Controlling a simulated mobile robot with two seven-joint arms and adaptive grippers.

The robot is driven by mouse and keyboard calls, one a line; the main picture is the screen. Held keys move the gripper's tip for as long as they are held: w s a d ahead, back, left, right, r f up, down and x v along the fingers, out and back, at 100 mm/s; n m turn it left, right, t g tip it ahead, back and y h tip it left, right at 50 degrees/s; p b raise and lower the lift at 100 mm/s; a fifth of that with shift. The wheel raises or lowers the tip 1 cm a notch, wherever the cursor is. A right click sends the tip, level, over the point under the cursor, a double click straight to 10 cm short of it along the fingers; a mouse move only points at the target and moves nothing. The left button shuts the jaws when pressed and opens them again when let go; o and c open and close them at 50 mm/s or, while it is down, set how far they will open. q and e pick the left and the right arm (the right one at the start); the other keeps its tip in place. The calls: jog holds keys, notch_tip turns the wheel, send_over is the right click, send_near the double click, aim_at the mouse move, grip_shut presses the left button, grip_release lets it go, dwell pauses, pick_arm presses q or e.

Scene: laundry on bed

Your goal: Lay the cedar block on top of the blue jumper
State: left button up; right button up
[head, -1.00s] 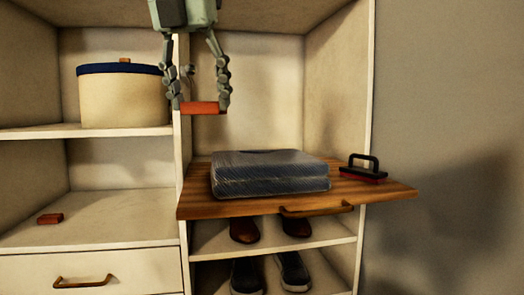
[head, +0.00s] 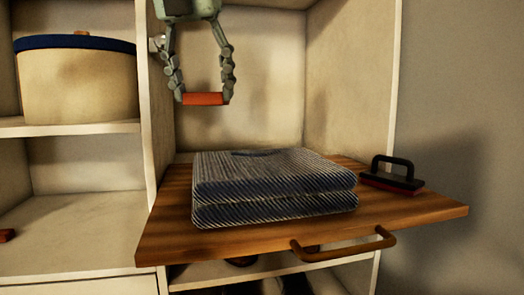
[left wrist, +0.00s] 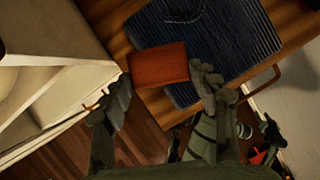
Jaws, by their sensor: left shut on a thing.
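The cedar block (head: 203,99) is a small reddish-orange bar. My left gripper (head: 203,98) is shut on it by its two ends and holds it level, above the shelf board and apart from the jumper. The block also shows in the left wrist view (left wrist: 158,66) between the fingers (left wrist: 160,80). The blue jumper (head: 275,190) is folded, dark blue with pale stripes, and lies on the pull-out wooden board (head: 168,225). It also shows in the left wrist view (left wrist: 235,40), partly cut off at the top.
A brush with a black handle (head: 392,172) lies on the board to the right of the jumper. A cream basket with a blue rim (head: 78,85) stands on the left shelf. A reddish piece (head: 6,235) lies on the lower left shelf. An upright panel (head: 155,120) divides the cupboard.

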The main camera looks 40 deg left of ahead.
pick_arm(q)
send_over(264, 161)
jog(key=s, duration=0.1)
jog(key=f, duration=0.6)
jog(key=shift+s+d+f, duration=0.1)
jog(key=shift+d, duration=0.25)
notch_tip(264, 161, down, 4)
jog(key=shift+r, duration=0.1)
pick_arm(e)
jog(key=shift+w, duration=0.1)
pick_arm(q)
jog(key=o, duration=0.9)
jog(key=shift+o, duration=0.2)
pick_arm(e)
jog(key=shift+r, duration=0.1)
jog(key=shift+r, duration=0.1)
